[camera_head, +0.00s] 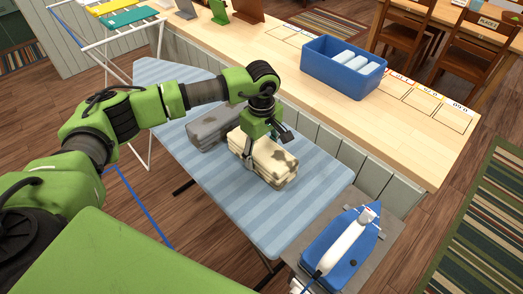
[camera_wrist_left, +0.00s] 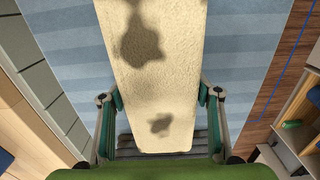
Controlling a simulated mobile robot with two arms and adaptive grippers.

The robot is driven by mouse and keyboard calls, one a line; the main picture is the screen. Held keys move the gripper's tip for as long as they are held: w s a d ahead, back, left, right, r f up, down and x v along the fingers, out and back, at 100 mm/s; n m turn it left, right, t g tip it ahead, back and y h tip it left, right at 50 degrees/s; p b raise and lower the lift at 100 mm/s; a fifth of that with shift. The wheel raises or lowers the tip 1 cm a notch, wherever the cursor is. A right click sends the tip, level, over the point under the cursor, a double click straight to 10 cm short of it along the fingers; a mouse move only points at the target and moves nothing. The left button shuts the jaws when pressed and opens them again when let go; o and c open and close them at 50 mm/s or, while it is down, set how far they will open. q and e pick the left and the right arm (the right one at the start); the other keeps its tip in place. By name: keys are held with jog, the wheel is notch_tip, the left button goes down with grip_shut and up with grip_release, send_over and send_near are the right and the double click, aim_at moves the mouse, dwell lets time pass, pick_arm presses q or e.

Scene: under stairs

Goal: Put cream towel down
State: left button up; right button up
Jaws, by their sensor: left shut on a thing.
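The cream towel (camera_head: 272,160) is a folded stack with dark grey patches. It is over the blue striped ironing board (camera_head: 225,195), at or just above its surface; I cannot tell if it touches. My left gripper (camera_head: 263,143) reaches down over the towel and is shut on it. In the left wrist view the cream towel (camera_wrist_left: 160,75) runs between the two fingers of my left gripper (camera_wrist_left: 160,97), one finger along each side. A grey folded towel (camera_head: 213,126) lies on the board just left of the cream one. My right gripper is not in view.
A blue and white iron (camera_head: 345,245) stands on a grey plate at the board's near right end. A wooden counter (camera_head: 425,140) runs behind the board, with a blue bin (camera_head: 342,72) holding white rolls. The board's front middle is bare.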

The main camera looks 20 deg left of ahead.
pick_arm(q)
jog(key=shift+f, duration=0.15)
jog(key=o, duration=1.6)
